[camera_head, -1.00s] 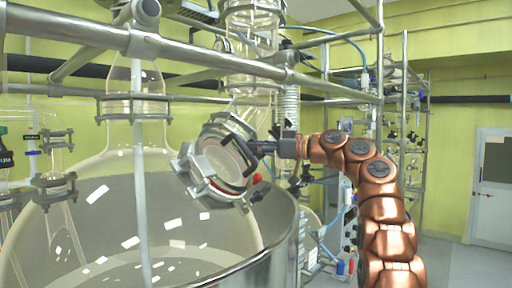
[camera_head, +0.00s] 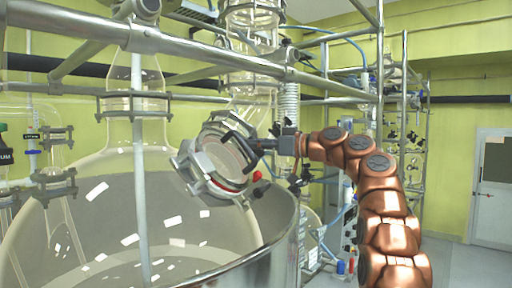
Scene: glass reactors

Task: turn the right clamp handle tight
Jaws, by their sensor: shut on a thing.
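A round metal clamp (camera_head: 197,178) rings a tilted glass port with a light round cover (camera_head: 222,163), right of the big glass flask. A dark handle (camera_head: 236,148) lies across the cover's upper right side. My gripper (camera_head: 258,145) comes in from the right at the end of my copper arm and is shut on the handle. Its fingers are small and dark against the handle, so the exact contact is hard to see. A red knob (camera_head: 257,176) shows just below the gripper.
A large glass flask (camera_head: 90,185) sits in a wide metal vessel (camera_head: 283,232) at the front. Metal rails (camera_head: 215,58) cross above the clamp. A glass column (camera_head: 252,35) stands behind it. Open floor (camera_head: 462,262) shows at the lower right.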

